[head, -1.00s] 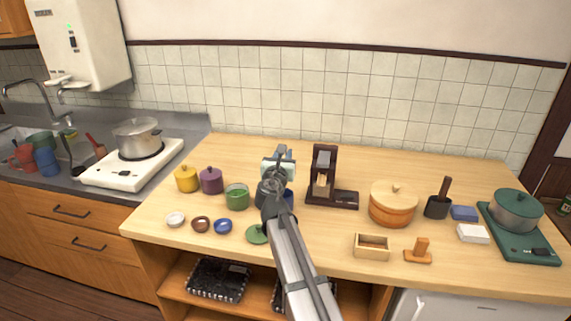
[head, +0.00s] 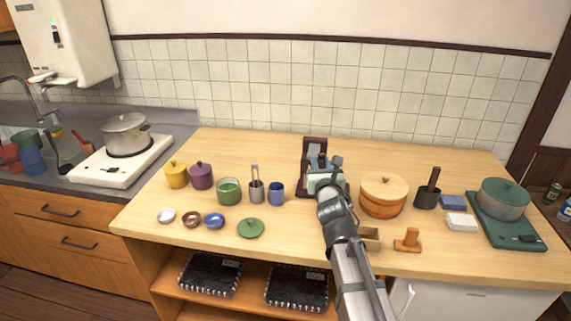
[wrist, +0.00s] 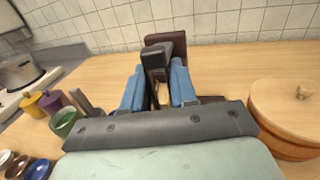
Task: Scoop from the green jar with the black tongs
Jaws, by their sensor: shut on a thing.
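The green jar (head: 229,192) stands open on the counter, left of my gripper, with green contents visible inside. It also shows at the left of the wrist view (wrist: 63,122). A green lid (head: 250,228) lies flat in front of it. My gripper (wrist: 157,88) has its blue fingers closed around a dark upright thing, which looks like the black tongs (wrist: 153,64). Their lower end is hidden by my gripper. In the head view my gripper (head: 325,168) is in front of the dark brown stand, right of the jar and apart from it.
A grey holder with grey tongs (head: 256,190) and a blue cup (head: 277,193) stand between the jar and my gripper. Yellow (head: 176,176) and purple (head: 201,176) jars are left of the green one. The brown stand (head: 313,148) is behind my gripper; a wooden tub (head: 383,198) is right.

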